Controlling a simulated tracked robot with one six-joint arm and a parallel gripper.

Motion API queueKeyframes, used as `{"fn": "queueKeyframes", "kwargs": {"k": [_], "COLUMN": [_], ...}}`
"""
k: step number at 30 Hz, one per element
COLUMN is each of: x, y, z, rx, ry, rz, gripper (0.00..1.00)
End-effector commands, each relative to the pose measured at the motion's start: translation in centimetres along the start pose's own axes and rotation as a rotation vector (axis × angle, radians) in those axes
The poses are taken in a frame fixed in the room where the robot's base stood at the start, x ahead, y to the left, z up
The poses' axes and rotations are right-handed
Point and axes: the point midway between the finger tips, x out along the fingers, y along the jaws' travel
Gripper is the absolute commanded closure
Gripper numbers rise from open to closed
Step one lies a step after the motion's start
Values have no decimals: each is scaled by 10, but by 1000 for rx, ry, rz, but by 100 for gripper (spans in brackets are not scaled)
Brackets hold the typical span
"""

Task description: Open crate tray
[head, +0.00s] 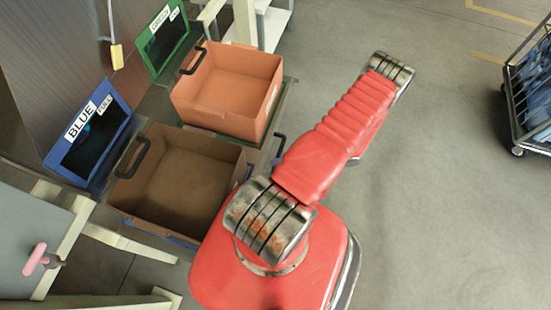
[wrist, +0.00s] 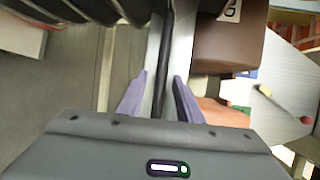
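A brown crate (head: 175,185) stands in front of a blue sign reading BLUE FULL, at the left of the head view. It has a dark handle (head: 132,158) at its left end. An orange crate (head: 232,88) with a similar dark handle (head: 193,60) stands behind it, by a green sign. In the wrist view, my gripper (wrist: 162,75) has its two fingers apart, with a narrow dark strip between them. I cannot tell what that strip is. A brown box-like surface with a white label (wrist: 230,45) is beside the fingers on the right. My red arm hides the gripper in the head view.
The blue sign (head: 88,130) and green sign (head: 163,38) lean by the grey cabinet. A grey surface with a pink knob (head: 37,258) is at lower left. A wheeled cart (head: 533,90) stands at far right. The floor (head: 450,200) between is clear.

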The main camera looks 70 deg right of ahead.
Motion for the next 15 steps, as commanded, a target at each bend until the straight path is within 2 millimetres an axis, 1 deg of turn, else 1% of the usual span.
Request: {"fn": "queueKeyframes", "kwargs": {"k": [1, 15], "x": [-9, -90], "y": [0, 1], "z": [0, 0], "rx": [-1, -1], "ry": [3, 2], "rz": [2, 3], "gripper": [67, 67]}}
